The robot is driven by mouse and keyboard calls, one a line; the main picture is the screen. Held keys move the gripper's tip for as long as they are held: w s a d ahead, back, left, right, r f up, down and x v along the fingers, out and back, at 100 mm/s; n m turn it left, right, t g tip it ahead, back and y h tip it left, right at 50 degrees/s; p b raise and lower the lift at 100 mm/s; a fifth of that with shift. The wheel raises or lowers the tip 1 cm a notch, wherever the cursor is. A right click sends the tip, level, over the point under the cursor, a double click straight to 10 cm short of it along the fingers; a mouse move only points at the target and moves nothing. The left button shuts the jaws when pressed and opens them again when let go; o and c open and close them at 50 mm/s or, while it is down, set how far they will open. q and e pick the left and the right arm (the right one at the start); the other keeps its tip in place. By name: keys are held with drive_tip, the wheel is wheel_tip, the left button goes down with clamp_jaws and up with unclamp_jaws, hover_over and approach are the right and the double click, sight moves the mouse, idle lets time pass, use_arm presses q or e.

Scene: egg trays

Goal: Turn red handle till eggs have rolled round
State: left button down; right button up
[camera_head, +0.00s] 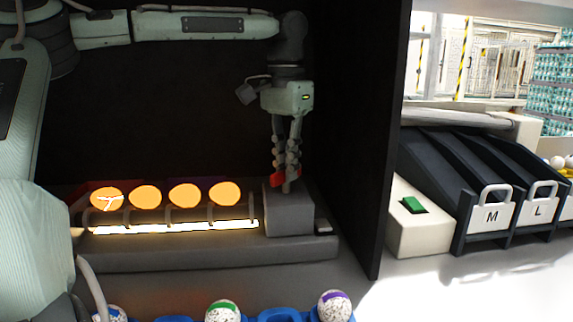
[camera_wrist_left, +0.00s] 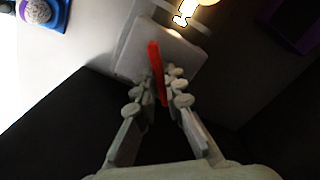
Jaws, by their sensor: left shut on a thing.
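The red handle (camera_head: 278,180) sits on top of the grey box (camera_head: 289,213) at the right end of the lit roller rack. My left gripper (camera_head: 288,183) comes down from above and is shut on it. In the left wrist view the red handle (camera_wrist_left: 157,72) stands between the two fingers (camera_wrist_left: 161,85). Several eggs (camera_head: 185,195) glow orange in a row on the rack above a bright light strip (camera_head: 175,227). The leftmost egg (camera_head: 106,199) shows bright branching lines like a crack and a reddish rim. My right gripper is not in view.
Black panels enclose the rack at the back and right (camera_head: 365,150). Blue trays (camera_head: 279,315) with colour-marked eggs stand in front. To the right are a green button (camera_head: 412,205) on a white box and dark chutes with bins marked M (camera_head: 491,216) and L (camera_head: 541,208).

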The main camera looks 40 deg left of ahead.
use_arm(q)
drive_tip(key=m, duration=1.2)
drive_tip(key=shift+m, duration=0.4)
idle(0.3)
drive_tip(key=c, duration=1.6)
unclamp_jaws()
wheel_tip(320, 180, up, 12)
